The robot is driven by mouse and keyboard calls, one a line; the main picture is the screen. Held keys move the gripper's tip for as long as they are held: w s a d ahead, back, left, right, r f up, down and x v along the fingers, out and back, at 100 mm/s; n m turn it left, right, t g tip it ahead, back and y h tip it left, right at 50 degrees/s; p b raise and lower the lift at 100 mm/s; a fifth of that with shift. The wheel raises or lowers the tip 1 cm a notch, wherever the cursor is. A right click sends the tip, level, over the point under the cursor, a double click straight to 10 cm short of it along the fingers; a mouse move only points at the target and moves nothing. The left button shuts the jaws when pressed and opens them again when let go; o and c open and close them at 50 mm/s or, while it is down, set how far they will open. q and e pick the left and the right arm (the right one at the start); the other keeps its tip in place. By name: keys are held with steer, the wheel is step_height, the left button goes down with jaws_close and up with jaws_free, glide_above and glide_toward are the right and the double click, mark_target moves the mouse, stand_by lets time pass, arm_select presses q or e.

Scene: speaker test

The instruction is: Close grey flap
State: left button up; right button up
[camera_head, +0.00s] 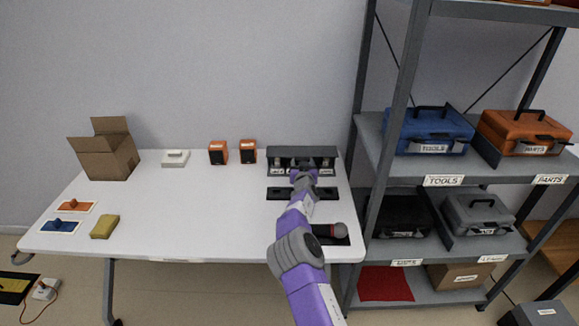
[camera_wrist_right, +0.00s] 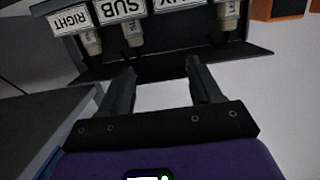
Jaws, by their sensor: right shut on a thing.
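A dark grey box (camera_head: 274,155) with labelled sockets and plugs stands at the back right of the white table. In the right wrist view its labels show upside down, among them RIGHT and SUB (camera_wrist_right: 120,9), with plugs (camera_wrist_right: 132,33) beside them. The grey flap (camera_wrist_right: 165,66) shows there as a long dark panel along the socket row, standing open. My right gripper (camera_head: 303,176) is at the front of the box, its fingers (camera_wrist_right: 162,82) apart and reaching the flap's edge. It is shut on the flap, though the contact is partly hidden. My left gripper is out of view.
A dark strip (camera_head: 276,193) and a dark mat with a red-banded grey tool (camera_head: 338,230) lie near my right arm. Two orange speakers (camera_head: 218,153) stand left of the box. A grey shelf (camera_head: 369,160) rises close on the right. The table's middle is clear.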

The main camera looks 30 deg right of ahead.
steer(key=shift+s+f, duration=0.1)
steer(key=shift+f, duration=0.6)
steer(key=o, duration=1.3)
steer(key=shift+d+f, duration=0.1)
steer(key=shift+c, duration=0.2)
steer(key=shift+o, duration=1.3)
steer(key=shift+r, duration=0.2)
steer(key=shift+r, duration=0.1)
steer(key=shift+s+a+r, duration=0.15)
steer(key=shift+a, duration=0.1)
steer(key=p+v, duration=0.1)
steer(key=v, duration=0.4)
steer(key=shift+s+a+p, duration=0.1)
steer(key=shift+s+p, duration=0.1)
steer(key=shift+p, duration=0.2)
steer(key=shift+s+a, duration=0.35)
steer(key=shift+s, duration=0.25)
